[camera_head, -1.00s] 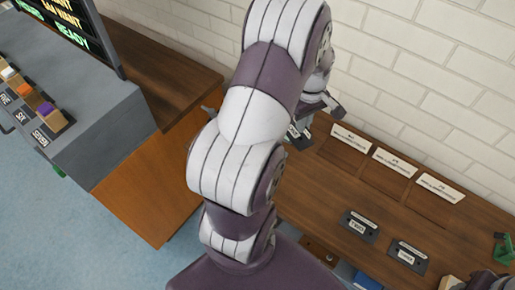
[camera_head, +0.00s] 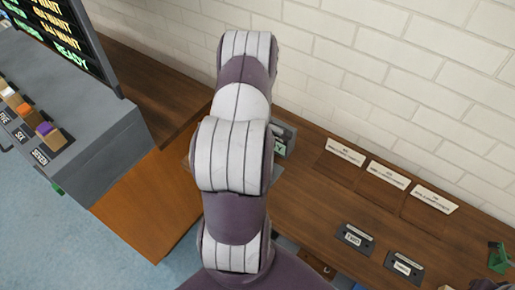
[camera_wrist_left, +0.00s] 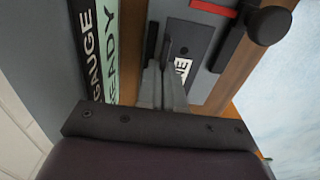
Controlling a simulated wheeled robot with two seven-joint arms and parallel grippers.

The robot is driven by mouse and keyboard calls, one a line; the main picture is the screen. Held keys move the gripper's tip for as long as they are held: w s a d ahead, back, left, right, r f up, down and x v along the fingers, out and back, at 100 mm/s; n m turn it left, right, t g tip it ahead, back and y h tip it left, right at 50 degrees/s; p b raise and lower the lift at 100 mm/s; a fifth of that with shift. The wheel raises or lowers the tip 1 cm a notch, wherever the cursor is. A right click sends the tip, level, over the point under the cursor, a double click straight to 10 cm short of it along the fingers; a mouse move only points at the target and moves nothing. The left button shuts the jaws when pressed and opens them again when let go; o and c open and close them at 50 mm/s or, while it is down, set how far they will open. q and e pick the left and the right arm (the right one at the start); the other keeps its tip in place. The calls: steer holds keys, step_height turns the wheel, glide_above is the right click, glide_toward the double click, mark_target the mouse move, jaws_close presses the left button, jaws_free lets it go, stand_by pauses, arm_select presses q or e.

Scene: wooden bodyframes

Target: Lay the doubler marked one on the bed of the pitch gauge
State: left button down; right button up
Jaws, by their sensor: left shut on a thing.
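The doubler marked one (camera_wrist_left: 190,42) is a dark grey plate with a white label, seen past my left fingers in the left wrist view. My left gripper (camera_wrist_left: 164,62) is shut at its left edge, and the fingers partly cover the label. The plate is over the grey pitch gauge (camera_wrist_left: 230,42), between dark rails; I cannot tell whether it rests on the bed. Black and pale green strips reading GAUGE and READY run along the gauge's left side. In the head view my arm hides the gripper and most of the gauge (camera_head: 284,142). My right gripper is not in view.
A black knob (camera_wrist_left: 268,24) and a red bar (camera_wrist_left: 213,7) are close beside the plate. Doublers two (camera_head: 354,238) and three (camera_head: 403,266) lie on the wooden bench. Several white cards (camera_head: 388,174) stand behind them, near the brick wall. A grey console (camera_head: 85,130) is at left.

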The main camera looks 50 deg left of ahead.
arm_select(q)
steer(key=shift+a+f, duration=0.1)
steer(key=shift+f, duration=0.35)
steer(key=shift+f+b, duration=0.4)
steer(key=shift+f, duration=0.2)
steer(key=c, duration=1.3)
jaws_free()
step_height(320, 180, up, 13)
steer(key=s+d+r+m, duration=0.1)
steer(key=d+r+m, duration=0.1)
steer(key=d+m, duration=0.8)
steer(key=s+d+r+m+t, duration=0.1)
steer(key=d+r+m, duration=0.1)
steer(key=d+m, duration=0.8)
steer(key=d, duration=0.5)
steer(key=shift+s+d+r+m, duration=0.15)
steer(key=shift+s+d+m, duration=0.05)
steer(key=shift+s+m, duration=0.2)
